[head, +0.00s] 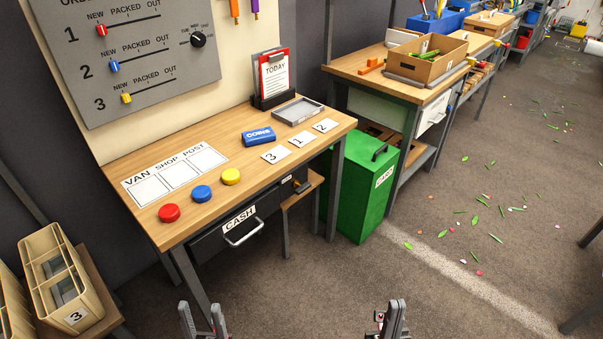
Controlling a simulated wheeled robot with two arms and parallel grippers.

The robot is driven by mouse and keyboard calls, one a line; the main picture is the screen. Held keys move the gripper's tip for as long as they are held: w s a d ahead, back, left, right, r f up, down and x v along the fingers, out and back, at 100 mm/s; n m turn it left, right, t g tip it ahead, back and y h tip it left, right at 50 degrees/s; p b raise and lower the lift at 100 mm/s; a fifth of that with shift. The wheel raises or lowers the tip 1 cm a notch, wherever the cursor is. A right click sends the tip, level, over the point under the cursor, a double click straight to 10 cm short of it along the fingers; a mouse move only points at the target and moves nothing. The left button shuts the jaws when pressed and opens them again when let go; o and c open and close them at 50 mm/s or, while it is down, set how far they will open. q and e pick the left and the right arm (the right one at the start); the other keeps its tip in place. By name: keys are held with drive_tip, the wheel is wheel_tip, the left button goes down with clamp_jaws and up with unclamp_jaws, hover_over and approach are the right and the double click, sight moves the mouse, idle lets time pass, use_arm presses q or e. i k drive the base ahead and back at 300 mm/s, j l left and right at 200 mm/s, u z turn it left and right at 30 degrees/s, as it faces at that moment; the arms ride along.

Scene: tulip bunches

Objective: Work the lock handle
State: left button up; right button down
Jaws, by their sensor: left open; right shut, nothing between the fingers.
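My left gripper (203,322) is open and empty at the bottom edge, in front of and below the drawer. My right gripper (391,318) is shut and empty at the bottom edge, right of the table. Both are apart from the table and drawer.
The wooden table (230,150) carries red, blue and yellow buttons, cards, a grey tray (298,111) and a clipboard stand. A green box (350,205) with a black top handle stands right of it. A beige crate (62,280) is at left.

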sight(300, 190)
drive_tip(key=i+l+u, duration=0.3)
drive_tip(key=l+u, duration=0.25)
drive_tip(key=i+l+u, duration=0.3)
drive_tip(key=k+l, duration=0.1)
